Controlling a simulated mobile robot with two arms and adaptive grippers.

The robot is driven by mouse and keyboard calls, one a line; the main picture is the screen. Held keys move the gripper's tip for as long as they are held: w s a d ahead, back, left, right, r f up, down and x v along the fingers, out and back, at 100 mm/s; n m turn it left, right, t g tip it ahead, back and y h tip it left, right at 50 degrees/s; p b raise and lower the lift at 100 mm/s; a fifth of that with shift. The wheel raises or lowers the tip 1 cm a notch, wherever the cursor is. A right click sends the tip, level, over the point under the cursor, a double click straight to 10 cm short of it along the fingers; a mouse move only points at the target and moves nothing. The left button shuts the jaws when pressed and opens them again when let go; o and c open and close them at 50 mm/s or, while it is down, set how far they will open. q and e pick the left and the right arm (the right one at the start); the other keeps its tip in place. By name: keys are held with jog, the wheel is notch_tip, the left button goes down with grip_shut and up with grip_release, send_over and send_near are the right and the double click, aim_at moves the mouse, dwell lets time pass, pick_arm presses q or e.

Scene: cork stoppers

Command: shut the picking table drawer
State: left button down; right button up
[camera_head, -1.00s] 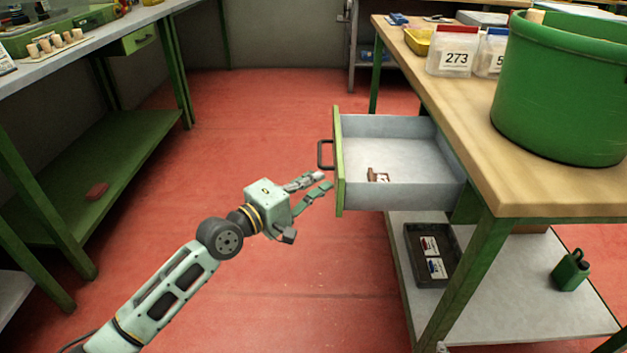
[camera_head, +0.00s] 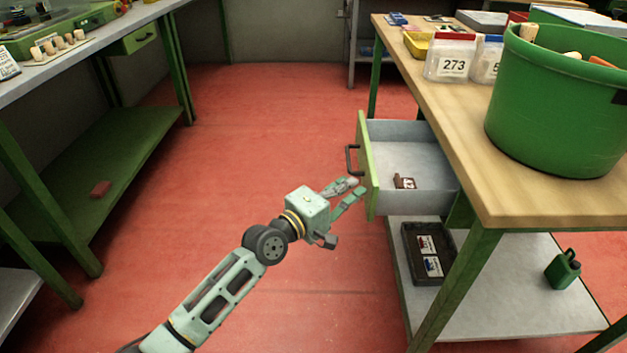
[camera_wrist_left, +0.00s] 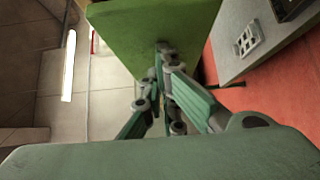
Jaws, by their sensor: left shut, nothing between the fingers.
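The picking table drawer (camera_head: 368,168) is pulled partly out from under the wooden-topped table (camera_head: 462,125). It has a green front, a dark bar handle (camera_head: 351,160) and a grey inside holding a small brown-and-white item (camera_head: 404,181). My left gripper (camera_head: 358,189) is shut and empty, with its fingertips at the drawer front, below the handle. In the left wrist view the fingertips (camera_wrist_left: 165,50) meet or nearly meet the green front panel (camera_wrist_left: 150,25); exact contact is hard to tell. My right gripper is not in view.
A green bucket (camera_head: 555,110) with corks stands on the table, near bagged parts (camera_head: 451,57). A lower shelf (camera_head: 480,300) holds a black tray (camera_head: 412,277) and a green can (camera_head: 563,270). A green bench (camera_head: 95,165) stands left. The red floor between is clear.

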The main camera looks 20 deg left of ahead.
aim_at(419, 187)
pick_arm(q)
jog(key=d, duration=0.2)
jog(key=w+d+p, duration=0.1)
jog(key=d, duration=0.1)
jog(key=w+d+p, duration=0.1)
jog(key=d, duration=0.2)
jog(key=shift+r, duration=0.1)
jog(key=d, duration=0.2)
jog(key=w+d, duration=0.1)
jog(key=d, duration=0.2)
jog(key=w+d, duration=0.1)
jog(key=d, duration=0.1)
jog(key=shift+d+p, duration=0.2)
jog(key=shift+p, duration=0.1)
jog(key=shift+w+d, duration=0.3)
jog(key=shift+d, duration=0.45)
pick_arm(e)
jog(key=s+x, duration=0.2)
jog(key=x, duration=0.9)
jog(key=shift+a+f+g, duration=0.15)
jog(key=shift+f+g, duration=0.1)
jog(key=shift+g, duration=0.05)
